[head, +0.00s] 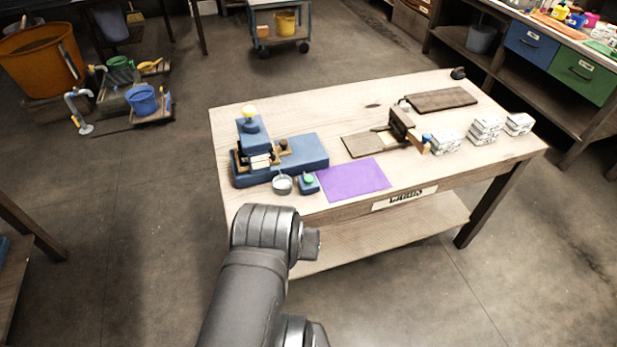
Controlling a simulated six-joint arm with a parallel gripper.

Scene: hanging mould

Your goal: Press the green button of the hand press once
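The hand press (300,152) is a blue machine at the left end of the wooden table, with a yellow knob (250,111) on top. A small blue box with a green button (309,179) stands in front of it, near the table's front edge. My arm reaches up from the bottom of the head view, and its end lies in front of the table, nearer the camera than the button and apart from it. My gripper's fingers are not visible; only dark arm links and a short grey part show.
A small grey cup (282,184) stands just left of the button box. A purple sheet (354,180) lies to its right. A hinged wooden mould (401,127) and several white stacked packs (485,131) are further right on the table (385,92).

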